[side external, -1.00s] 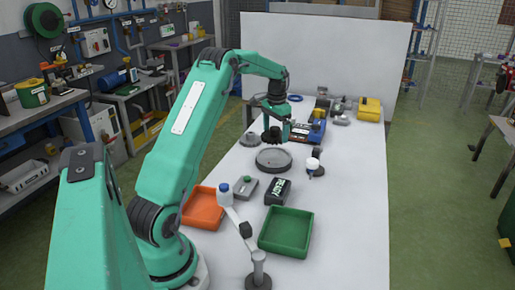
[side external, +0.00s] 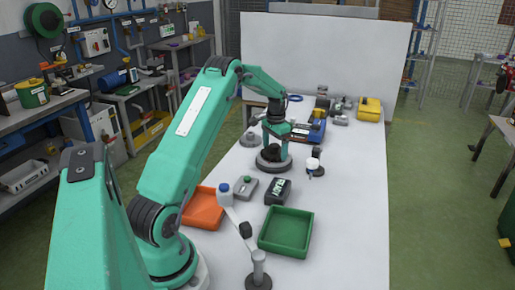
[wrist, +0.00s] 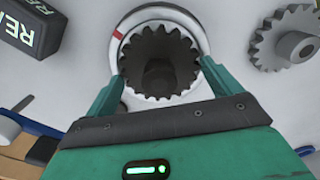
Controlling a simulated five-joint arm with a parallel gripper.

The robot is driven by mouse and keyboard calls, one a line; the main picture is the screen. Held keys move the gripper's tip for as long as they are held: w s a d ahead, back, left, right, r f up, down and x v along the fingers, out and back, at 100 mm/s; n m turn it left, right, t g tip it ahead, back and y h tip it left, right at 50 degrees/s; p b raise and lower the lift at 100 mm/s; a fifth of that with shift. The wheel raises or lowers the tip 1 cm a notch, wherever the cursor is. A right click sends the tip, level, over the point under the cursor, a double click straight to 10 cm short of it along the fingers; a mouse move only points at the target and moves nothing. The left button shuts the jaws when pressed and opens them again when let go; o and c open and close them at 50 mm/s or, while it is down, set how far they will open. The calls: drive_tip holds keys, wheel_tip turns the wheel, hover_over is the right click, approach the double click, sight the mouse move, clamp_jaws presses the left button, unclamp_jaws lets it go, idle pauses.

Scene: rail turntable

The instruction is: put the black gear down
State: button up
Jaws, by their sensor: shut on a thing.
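The black gear (side external: 271,155) is between the fingers of my gripper (side external: 273,151), low over the round turntable (side external: 273,168). In the wrist view the gear (wrist: 160,52) has teeth all round and a dark hub at its middle. The green fingers of my gripper (wrist: 163,82) press on its two sides. The pale rim of the turntable (wrist: 124,36), with a red mark, shows around the gear. The gear looks roughly centred and flat. I cannot tell whether its underside touches the turntable.
A grey gear (wrist: 285,40) lies beside the turntable. A dark READY box (side external: 278,191), a grey button box (side external: 246,187), a green tray (side external: 286,252) and an orange tray (side external: 198,218) lie nearer. A small white-topped item (side external: 313,165) stands right. The table's right side is mostly clear.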

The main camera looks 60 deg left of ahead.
sight(275, 145)
drive_tip(key=shift+f, duration=0.1)
idle(0.3)
drive_tip(key=o, duration=1.1)
wheel_tip(275, 145, up, 12)
drive_tip(key=shift+r, duration=0.1)
idle(0.4)
